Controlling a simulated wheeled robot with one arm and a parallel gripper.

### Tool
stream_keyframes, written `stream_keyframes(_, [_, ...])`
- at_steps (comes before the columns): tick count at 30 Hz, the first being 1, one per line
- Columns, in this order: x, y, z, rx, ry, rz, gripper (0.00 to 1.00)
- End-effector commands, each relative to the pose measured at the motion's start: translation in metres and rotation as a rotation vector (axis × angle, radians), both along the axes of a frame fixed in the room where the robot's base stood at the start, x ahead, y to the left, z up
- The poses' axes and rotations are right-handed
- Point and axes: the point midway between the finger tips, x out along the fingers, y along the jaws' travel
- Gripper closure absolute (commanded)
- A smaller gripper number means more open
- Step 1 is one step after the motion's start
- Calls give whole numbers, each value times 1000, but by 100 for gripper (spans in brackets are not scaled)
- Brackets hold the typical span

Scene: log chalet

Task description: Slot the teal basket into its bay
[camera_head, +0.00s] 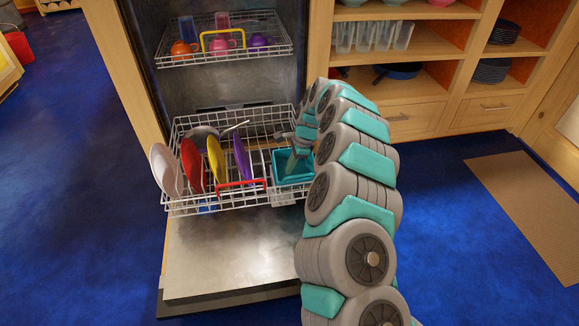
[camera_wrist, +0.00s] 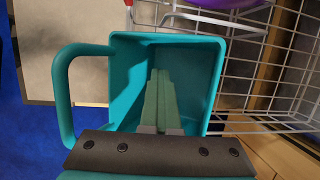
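The teal basket (camera_head: 290,166) is an open box at the right end of the pulled-out lower dishwasher rack (camera_head: 240,197). In the wrist view the basket (camera_wrist: 213,85) is seen from above, with a loop handle (camera_wrist: 68,92) on its left side and no cutlery visible inside. White rack wires run along its top and right. I cannot tell whether it is fully seated in its bay. My gripper (camera_head: 303,142) is over the basket. In the wrist view its fingers (camera_wrist: 158,85) are together over the basket's interior, with nothing visible between them. The basket's near side is hidden by my gripper.
Several plates, including a yellow plate (camera_head: 216,160), stand in the rack left of the basket. A red handle (camera_head: 240,188) is at its front. The upper rack (camera_head: 226,55) holds cups. The open door (camera_head: 232,255) lies below. Cabinets (camera_head: 420,112) stand to the right.

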Motion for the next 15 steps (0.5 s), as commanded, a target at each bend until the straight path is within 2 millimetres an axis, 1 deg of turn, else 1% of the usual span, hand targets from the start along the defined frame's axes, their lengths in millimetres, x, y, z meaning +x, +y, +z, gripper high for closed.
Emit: stream_keyframes(15, [0,0,-12,0,-1,-1,100])
